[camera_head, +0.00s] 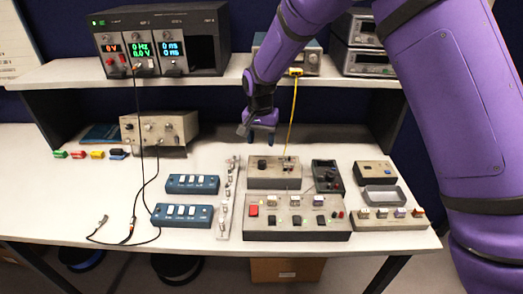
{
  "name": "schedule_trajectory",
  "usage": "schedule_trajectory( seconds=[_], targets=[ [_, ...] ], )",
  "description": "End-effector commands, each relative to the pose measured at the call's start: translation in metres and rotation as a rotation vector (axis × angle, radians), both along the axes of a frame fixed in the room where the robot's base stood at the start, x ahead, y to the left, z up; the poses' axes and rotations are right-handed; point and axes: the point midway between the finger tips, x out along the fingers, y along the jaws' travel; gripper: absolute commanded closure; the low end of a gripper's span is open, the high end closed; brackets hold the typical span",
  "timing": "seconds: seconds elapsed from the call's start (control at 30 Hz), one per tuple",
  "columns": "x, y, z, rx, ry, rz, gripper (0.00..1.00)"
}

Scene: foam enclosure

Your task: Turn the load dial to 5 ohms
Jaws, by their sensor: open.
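My gripper (261,138) points down with its two fingers apart and nothing between them. It is above the back edge of a beige box (288,182), apart from it as far as I can tell. This box carries a round black knob (263,164) on its left and has a yellow cable (293,115) running up from it. A dark box (326,176) with a small knob (329,174) stands just right of it. Which knob is the load dial, its markings and its setting are too small to read.
A wide grey panel (297,231) with a red button lies in front. Two blue switch boxes (192,184) and a metal strip (223,221) lie left. A shelf (70,72) with instruments overhangs the back. A small tray (384,197) is at right. The front left table is mostly clear.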

Motion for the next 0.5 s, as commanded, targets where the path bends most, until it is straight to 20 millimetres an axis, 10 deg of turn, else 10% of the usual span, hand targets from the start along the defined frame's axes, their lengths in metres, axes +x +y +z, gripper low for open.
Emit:
schedule_trajectory(
  seconds=[0.5],
  targets=[
    [0.000,0.001,0.020,0.000,0.000,0.000,0.44]
  ],
)
